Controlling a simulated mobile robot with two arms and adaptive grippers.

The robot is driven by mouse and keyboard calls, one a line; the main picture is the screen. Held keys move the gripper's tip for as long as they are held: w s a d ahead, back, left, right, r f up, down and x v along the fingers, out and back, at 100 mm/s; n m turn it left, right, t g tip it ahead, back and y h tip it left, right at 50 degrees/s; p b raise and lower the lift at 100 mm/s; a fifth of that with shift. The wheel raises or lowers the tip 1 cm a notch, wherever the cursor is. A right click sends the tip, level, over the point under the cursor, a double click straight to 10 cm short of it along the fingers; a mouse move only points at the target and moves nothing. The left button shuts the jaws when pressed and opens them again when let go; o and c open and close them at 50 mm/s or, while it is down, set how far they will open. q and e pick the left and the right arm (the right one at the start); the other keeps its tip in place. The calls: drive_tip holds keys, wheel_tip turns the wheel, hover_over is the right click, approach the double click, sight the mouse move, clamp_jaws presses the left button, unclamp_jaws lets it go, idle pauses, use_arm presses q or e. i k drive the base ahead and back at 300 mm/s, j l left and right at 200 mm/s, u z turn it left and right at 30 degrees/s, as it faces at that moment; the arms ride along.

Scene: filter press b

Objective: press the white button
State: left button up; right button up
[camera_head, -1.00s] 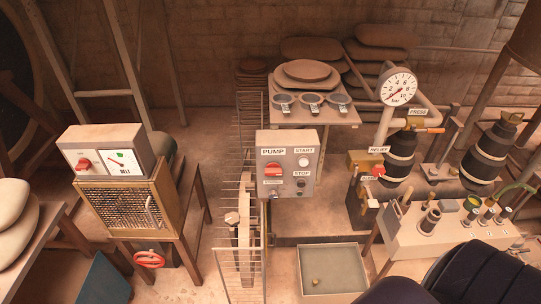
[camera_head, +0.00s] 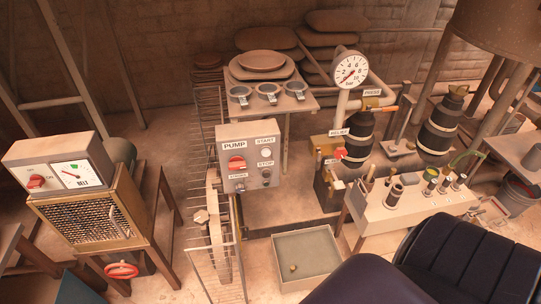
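The white button (camera_head: 266,152) is a small round button under the START label on the front of the grey PUMP control box (camera_head: 236,188). A red rotary switch sits to its left, and a dark button under the STOP label sits below it. Nothing touches the white button. No gripper shows in the head view. Dark, padded-looking shapes fill the bottom right, and I cannot tell whether they are parts of my arm.
A BELT box (camera_head: 68,162) stands on a caged stand at the left. An open tray (camera_head: 306,282) lies on the floor below the pump box. A bench (camera_head: 383,220) with valves and bottles stands at the right. A pressure gauge (camera_head: 349,70) rises behind.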

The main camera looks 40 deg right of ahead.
sight(266, 152)
drive_tip(key=z, duration=1.2)
